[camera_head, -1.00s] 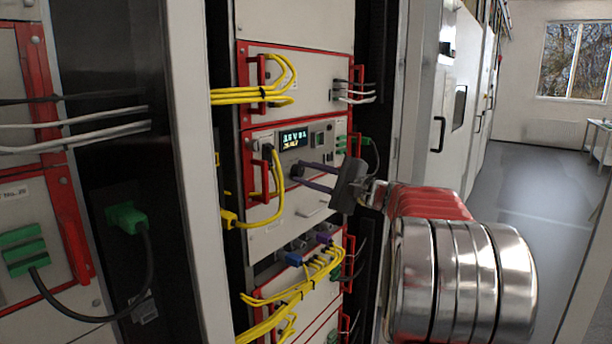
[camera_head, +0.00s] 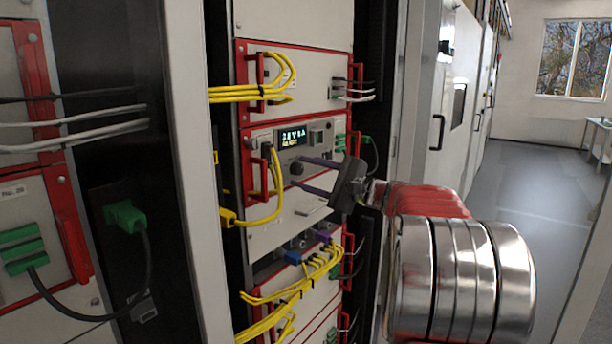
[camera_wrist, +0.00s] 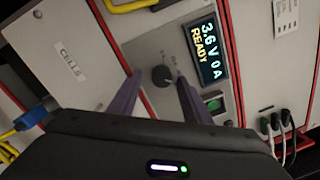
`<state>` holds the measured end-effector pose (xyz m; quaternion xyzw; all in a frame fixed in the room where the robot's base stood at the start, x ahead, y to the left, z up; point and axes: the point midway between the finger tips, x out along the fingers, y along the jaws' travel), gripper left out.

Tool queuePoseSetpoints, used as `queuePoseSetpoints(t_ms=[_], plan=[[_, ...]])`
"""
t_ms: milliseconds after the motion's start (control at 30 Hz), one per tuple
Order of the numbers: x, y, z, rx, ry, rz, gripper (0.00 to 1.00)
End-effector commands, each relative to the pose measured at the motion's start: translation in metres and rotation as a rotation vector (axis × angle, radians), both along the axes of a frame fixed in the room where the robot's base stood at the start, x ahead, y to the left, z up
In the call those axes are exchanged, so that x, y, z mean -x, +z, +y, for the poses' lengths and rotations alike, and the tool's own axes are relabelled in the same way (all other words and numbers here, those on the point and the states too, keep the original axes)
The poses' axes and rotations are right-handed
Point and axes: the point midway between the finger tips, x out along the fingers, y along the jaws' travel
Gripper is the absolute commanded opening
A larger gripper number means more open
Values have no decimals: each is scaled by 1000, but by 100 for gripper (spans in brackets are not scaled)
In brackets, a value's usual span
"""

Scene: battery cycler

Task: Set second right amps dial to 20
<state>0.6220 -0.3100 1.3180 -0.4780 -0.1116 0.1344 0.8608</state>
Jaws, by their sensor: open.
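The dial (camera_wrist: 162,75) is a round black knob on the grey panel, with small marks beside it. It also shows in the head view (camera_head: 296,168), below the display. The display (camera_wrist: 208,55) reads "3.6 V 0 A" and "READY" in the wrist view; it is small in the head view (camera_head: 291,136). My gripper (camera_wrist: 155,80) is open and empty, its two purple fingers on either side of the dial in the picture. In the head view my gripper (camera_head: 302,171) points left at the panel. Whether the fingers touch the dial I cannot tell.
A green-lit button (camera_wrist: 214,104) sits beside the display. Yellow cables (camera_head: 280,190) hang at the panel's left, and red handles (camera_head: 255,187) stick out along the rack. Green connectors (camera_head: 340,144) are at the panel's right. The aisle floor (camera_head: 535,190) is clear.

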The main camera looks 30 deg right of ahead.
Motion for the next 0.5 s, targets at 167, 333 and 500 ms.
queuePoseSetpoints(t_ms=[167, 333, 500], plan=[[2, 1, 0, 0, 0, -2, 44], [13, 1, -4, 1, 0, -2, 44], [36, -1, -13, 1, -2, -2, 44]])
